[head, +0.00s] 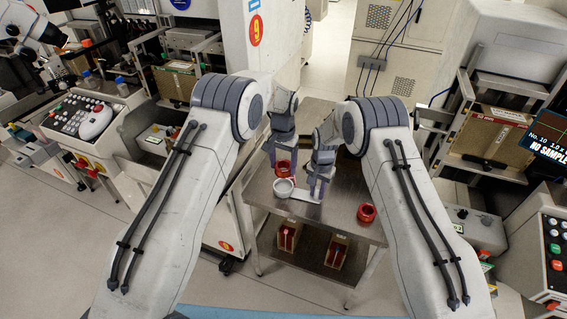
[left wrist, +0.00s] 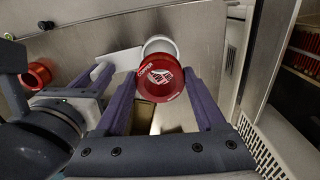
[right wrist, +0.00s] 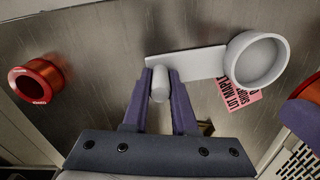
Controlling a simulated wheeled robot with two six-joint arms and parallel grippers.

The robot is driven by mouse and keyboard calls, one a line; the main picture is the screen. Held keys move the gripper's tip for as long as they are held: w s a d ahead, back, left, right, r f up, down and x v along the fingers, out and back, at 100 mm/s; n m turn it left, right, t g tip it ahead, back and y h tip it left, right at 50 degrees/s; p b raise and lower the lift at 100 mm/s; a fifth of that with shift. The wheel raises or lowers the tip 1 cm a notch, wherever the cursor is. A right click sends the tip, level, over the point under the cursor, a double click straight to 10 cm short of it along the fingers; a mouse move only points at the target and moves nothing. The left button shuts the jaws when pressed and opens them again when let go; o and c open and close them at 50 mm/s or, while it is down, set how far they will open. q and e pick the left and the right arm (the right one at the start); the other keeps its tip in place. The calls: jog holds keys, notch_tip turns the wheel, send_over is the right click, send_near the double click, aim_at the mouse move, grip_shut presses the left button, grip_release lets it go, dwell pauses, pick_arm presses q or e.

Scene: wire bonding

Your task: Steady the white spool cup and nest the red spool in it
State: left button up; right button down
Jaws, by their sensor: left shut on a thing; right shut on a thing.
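My left gripper (head: 283,162) is shut on a red spool (left wrist: 161,80), held between its fingers and apart from the cup. This spool also shows in the head view (head: 284,169) and at the right edge of the right wrist view (right wrist: 306,103). The white spool cup (head: 284,187) is an open round cup with a flat handle (right wrist: 195,62); in the left wrist view the held spool partly covers the cup (left wrist: 160,45). My right gripper (right wrist: 160,80) is shut on the peg at the handle's end; it also shows in the head view (head: 316,190).
A second red spool (head: 367,212) lies on the right of the metal table (head: 330,222). A pink label (right wrist: 240,98) lies by the cup. Red items in bins (head: 335,252) sit on the lower shelf. Machines stand on both sides.

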pick_arm(q)
jog(key=shift+w+f, duration=0.1)
jog(key=shift+f, duration=2.7)
jog(key=shift+f, duration=0.95)
jog(key=o, duration=1.3)
jog(key=shift+f, duration=0.1)
notch_tip(320, 180, up, 12)
pick_arm(e)
jog(key=c, duration=0.6)
grip_release()
